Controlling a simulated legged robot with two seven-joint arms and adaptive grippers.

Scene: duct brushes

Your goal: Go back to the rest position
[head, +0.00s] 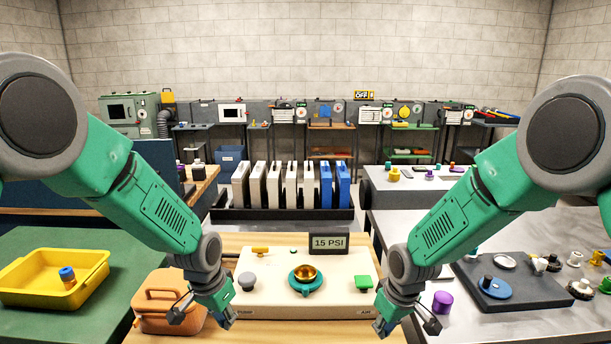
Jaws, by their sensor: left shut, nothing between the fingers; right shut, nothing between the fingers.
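My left gripper (227,319) is shut and empty. It hangs low in front of the left end of a cream console (330,299), beside an orange-brown lidded box (160,316). My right gripper (381,326) is shut and empty. It hangs low near the right front corner of the console. Both arms come in from the sides and point downward, roughly mirrored. I cannot tell whether either gripper touches the console.
The console bears a brass cup on a teal ring (305,279), a green button (363,281) and a "15 PSI" display (328,243). A yellow tray (53,281) stands left. A purple cylinder (442,302) and a dark board (515,290) lie right. A rack of panels (283,214) stands behind.

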